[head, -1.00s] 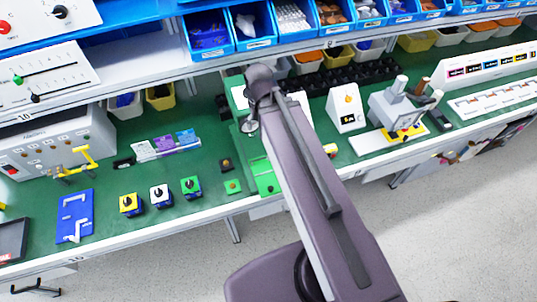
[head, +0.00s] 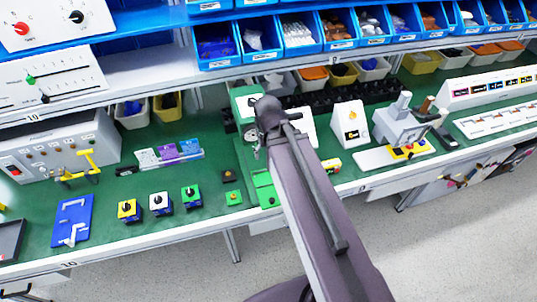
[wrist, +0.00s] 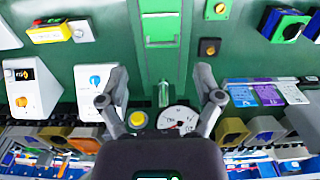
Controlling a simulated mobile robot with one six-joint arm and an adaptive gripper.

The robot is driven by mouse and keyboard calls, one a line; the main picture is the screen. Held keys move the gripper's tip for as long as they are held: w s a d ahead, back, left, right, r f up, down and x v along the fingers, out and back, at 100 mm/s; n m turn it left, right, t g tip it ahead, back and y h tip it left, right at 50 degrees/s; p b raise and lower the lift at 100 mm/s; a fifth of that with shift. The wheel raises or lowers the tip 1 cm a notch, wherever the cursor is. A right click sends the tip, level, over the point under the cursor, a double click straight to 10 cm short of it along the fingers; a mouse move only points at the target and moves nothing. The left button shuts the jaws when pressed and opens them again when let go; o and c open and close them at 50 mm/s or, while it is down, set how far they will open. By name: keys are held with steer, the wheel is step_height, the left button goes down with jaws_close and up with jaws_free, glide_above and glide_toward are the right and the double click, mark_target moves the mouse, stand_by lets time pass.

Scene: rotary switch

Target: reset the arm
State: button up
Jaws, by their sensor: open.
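My gripper (wrist: 162,88) is open and empty in the wrist view, its two fingers spread wide. Between and beyond them are a green fixture (wrist: 161,60), a yellow button (wrist: 138,119) and a round white dial (wrist: 180,118). I cannot tell the gap to these. Three rotary switches with black knobs stand left of the arm: yellow (head: 128,210), white (head: 160,203) and green (head: 191,196). The green one also shows at the wrist view's upper right (wrist: 286,25).
The green workbench (head: 105,225) is crowded. Blue bins (head: 215,48) line the shelf above. A white box with an orange knob (head: 349,123) and a grey device (head: 402,122) stand right of my arm. A blue plate (head: 72,222) lies at left. Open floor (head: 440,245) shows in front.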

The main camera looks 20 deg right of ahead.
steer(key=shift+f+b, duration=0.95)
steer(key=shift+b, duration=0.05)
